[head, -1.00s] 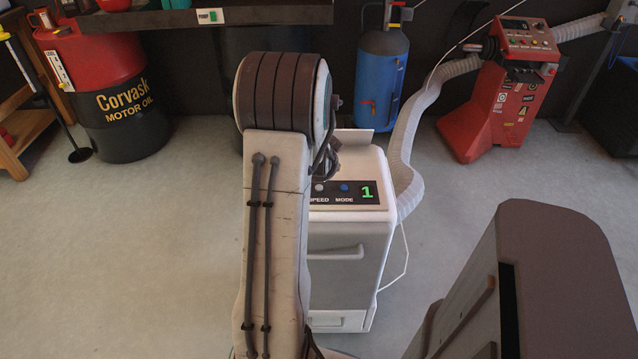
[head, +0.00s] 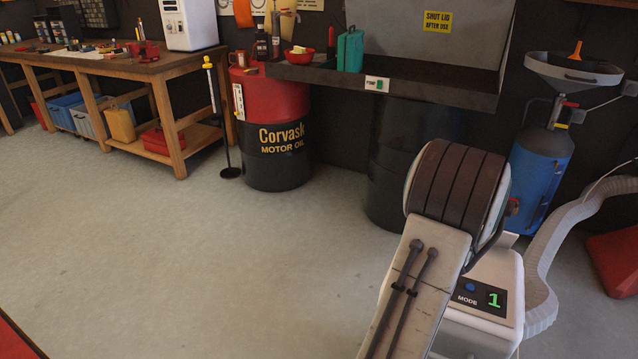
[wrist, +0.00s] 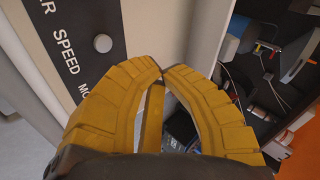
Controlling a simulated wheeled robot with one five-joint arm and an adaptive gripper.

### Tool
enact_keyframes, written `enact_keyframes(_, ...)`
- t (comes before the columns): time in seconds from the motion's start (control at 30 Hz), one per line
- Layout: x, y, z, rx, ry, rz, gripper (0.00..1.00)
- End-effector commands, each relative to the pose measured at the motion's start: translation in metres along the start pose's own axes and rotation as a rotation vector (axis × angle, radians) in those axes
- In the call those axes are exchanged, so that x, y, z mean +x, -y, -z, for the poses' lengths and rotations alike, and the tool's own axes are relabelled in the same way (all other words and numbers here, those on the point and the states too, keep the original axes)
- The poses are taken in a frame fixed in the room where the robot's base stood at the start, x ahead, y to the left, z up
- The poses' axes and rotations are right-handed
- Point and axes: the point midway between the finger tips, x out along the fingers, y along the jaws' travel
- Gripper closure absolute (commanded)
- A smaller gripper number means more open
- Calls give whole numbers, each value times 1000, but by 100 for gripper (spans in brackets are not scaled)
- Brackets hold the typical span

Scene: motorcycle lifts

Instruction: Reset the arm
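My arm (head: 425,270) rises from the bottom right in the head view, with its dark banded joint at the top. My gripper is not visible in the head view. In the wrist view my gripper (wrist: 163,74) shows two yellow ridged fingers curving inward, with their tips meeting and nothing seen held between them. A pale surface with a dark panel (wrist: 68,48) reading "SPEED" and a grey round button lies beyond the left finger.
A white cabinet (head: 510,270) with a "MODE 1" panel stands close behind my arm, beside a pale hose (head: 545,265). A red and black oil drum (head: 270,165), a wooden workbench (head: 165,85) and a blue tank (head: 540,165) stand farther back. Floor at left is clear.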

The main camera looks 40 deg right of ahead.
Motion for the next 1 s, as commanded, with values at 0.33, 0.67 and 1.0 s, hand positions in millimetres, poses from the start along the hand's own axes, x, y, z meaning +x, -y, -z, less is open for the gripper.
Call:
enact_keyframes(0.33, 0, 0, 0, -36, 0, 0, 100)
enact_keyframes(0.67, -15, -78, -32, -532, 217, -279, 100)
enact_keyframes(1.0, -101, -176, -74, -932, 670, -546, 100)
